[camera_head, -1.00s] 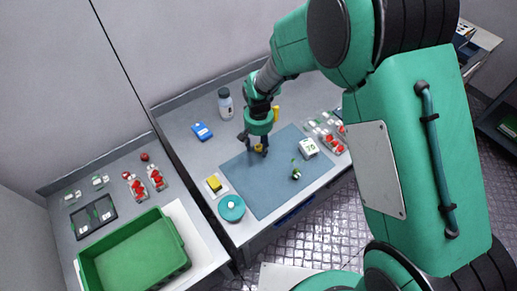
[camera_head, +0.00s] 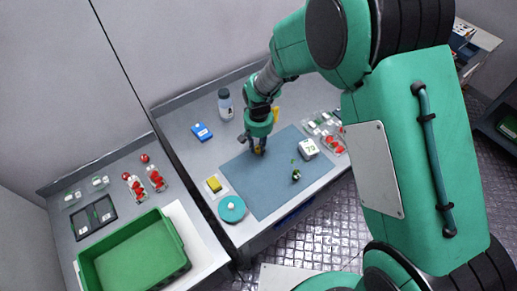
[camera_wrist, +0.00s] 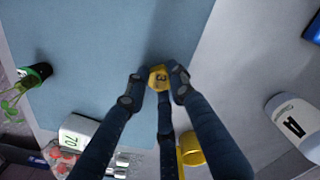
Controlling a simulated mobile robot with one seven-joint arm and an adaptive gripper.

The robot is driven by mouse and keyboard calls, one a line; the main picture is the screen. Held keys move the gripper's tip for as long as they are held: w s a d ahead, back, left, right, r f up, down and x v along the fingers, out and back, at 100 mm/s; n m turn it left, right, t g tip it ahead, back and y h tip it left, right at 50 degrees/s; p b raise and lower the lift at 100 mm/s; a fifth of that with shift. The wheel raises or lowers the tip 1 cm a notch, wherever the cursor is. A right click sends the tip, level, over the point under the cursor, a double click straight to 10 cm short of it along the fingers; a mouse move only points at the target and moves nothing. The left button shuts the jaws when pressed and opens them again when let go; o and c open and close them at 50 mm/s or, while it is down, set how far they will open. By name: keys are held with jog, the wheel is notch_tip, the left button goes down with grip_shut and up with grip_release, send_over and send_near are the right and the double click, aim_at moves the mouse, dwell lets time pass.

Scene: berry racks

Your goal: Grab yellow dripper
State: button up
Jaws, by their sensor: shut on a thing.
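The yellow dripper (camera_wrist: 158,78) is a small yellow piece with a dark mark on its top. In the wrist view it sits between the fingertips of my gripper (camera_wrist: 160,80), which is shut on it, over the edge of the blue mat (camera_wrist: 100,40). In the head view my gripper (camera_head: 257,149) is low over the back left part of the mat (camera_head: 262,198), and only a bit of yellow shows at its fingers. Another yellow object (camera_wrist: 191,150) lies partly behind a finger in the wrist view. I cannot tell whether the dripper touches the mat.
A white bottle (camera_head: 225,103) and a blue box (camera_head: 202,132) stand behind and left of the mat. A white block marked 70 (camera_head: 308,148) and a small plant (camera_head: 296,174) are on its right. A yellow sponge (camera_head: 214,184) and teal round lid (camera_head: 231,209) are at the left edge.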

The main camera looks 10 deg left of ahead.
aim_at(258, 148)
jog(key=shift+r, duration=0.15)
jog(key=shift+r, duration=0.65)
notch_tip(258, 148, up, 2)
jog(key=shift+r+p, duration=0.1)
jog(key=shift+p, duration=0.3)
jog(key=s+d, duration=0.2)
jog(key=s, duration=0.2)
jog(key=s+d+p, duration=0.1)
jog(key=s+d, duration=0.2)
jog(key=s, duration=0.2)
jog(key=s+d+r, duration=0.1)
jog(key=s+d, duration=0.1)
jog(key=s, duration=0.3)
jog(key=shift+d+r, duration=0.1)
jog(key=shift+d, duration=0.1)
jog(key=shift+s, duration=0.1)
